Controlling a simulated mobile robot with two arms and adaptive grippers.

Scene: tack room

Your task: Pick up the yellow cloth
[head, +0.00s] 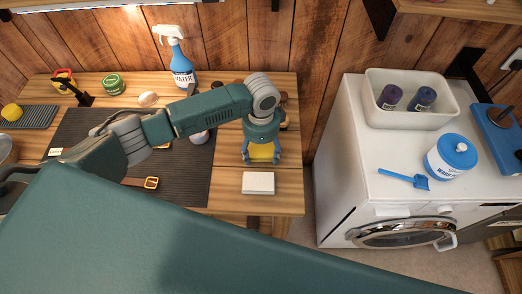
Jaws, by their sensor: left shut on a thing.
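The yellow cloth (262,154) is at the right part of the wooden workbench, seen between the fingers of my left gripper (261,158). The left gripper points down from above and is shut on the cloth. Its wrist and fingers cover part of the cloth. I cannot tell whether the cloth still touches the bench. My right gripper is not in view.
A white block (258,183) lies just in front of the gripper on the workbench (287,177). A dark mat (185,185) lies to the left, with a brown strap (139,182). A blue spray bottle (179,63) stands behind. A white washing machine (345,150) stands right, across a gap.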

